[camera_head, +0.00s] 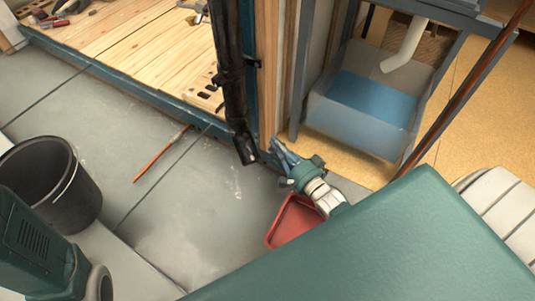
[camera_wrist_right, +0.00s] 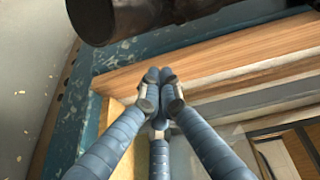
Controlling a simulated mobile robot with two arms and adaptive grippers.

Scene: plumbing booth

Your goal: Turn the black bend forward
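The black bend (camera_head: 245,148) is at the lower end of a vertical black pipe (camera_head: 229,60), and its open end points down and toward the front right. My right gripper (camera_head: 277,151) is just right of the bend, apart from it. In the right wrist view, the blue-grey fingers of this gripper (camera_wrist_right: 160,80) are together at the tips, with nothing seen between them. A dark round part, which looks like the bend (camera_wrist_right: 125,15), crosses the top of that view beyond the fingertips. My left gripper is not in view.
A wooden post (camera_head: 268,75) stands behind the pipe. A red tray (camera_head: 288,224) lies on the floor below my right arm. A clear tub of blue water (camera_head: 360,135) is at the right. A black bucket (camera_head: 82,200) and an orange rod (camera_head: 160,155) are on the floor at left.

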